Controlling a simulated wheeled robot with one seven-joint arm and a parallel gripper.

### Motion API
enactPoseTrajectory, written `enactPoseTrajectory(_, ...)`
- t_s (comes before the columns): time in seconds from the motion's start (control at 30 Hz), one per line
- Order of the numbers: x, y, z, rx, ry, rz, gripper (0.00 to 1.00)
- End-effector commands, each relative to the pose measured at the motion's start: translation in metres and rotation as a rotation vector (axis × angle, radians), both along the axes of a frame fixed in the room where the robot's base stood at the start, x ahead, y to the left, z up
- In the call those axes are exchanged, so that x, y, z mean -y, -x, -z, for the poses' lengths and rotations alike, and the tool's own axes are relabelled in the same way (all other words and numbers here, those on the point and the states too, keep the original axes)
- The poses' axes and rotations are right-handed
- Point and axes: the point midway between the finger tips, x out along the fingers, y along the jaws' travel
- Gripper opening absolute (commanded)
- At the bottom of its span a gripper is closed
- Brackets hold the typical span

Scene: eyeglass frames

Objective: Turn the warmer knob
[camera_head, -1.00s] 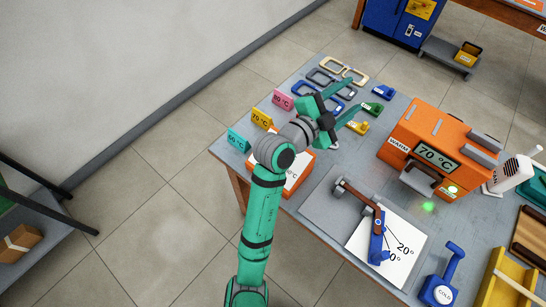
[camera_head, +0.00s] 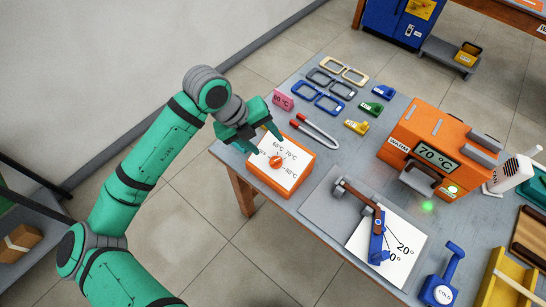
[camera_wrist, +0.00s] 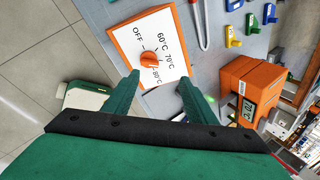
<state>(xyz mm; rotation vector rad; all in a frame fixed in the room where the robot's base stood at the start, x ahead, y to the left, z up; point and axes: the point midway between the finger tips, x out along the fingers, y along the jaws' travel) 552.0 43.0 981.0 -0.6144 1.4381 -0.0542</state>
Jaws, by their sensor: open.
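The warmer knob (camera_head: 276,161) is a small orange dial on the white sloped face of an orange control box (camera_head: 303,170), at the near left table edge. The face is marked OFF, 60 °C, 70 °C and 80 °C. I cannot tell exactly where the knob points. My gripper (camera_head: 262,143) is open and empty, just above and left of the knob in the head view. In the wrist view the knob (camera_wrist: 150,61) shows just beyond the open fingertips (camera_wrist: 159,80), apart from them. The orange warmer (camera_head: 430,140) reads 70 °C and has a green light.
A red-tipped U-shaped tool (camera_head: 315,130) lies behind the control box. A grey plate with an angle sheet (camera_head: 400,260) lies to the right.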

Motion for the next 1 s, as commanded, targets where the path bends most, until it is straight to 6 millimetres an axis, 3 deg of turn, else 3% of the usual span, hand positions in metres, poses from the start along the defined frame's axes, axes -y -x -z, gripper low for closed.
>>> enactPoseTrajectory(0.1, -0.014, 0.006, 0.002, -0.020, -0.040, 0.018, 0.51)
enactPoseTrajectory(0.2, -0.015, 0.008, 0.007, -0.027, -0.046, 0.024, 0.51)
enactPoseTrajectory(0.37, -0.007, 0.005, 0.025, -0.027, -0.044, 0.024, 0.51)
enactPoseTrajectory(0.7, 0.014, -0.003, 0.079, -0.026, -0.043, 0.024, 0.51)
enactPoseTrajectory(1.0, 0.023, -0.006, 0.101, -0.024, -0.043, 0.023, 0.51)
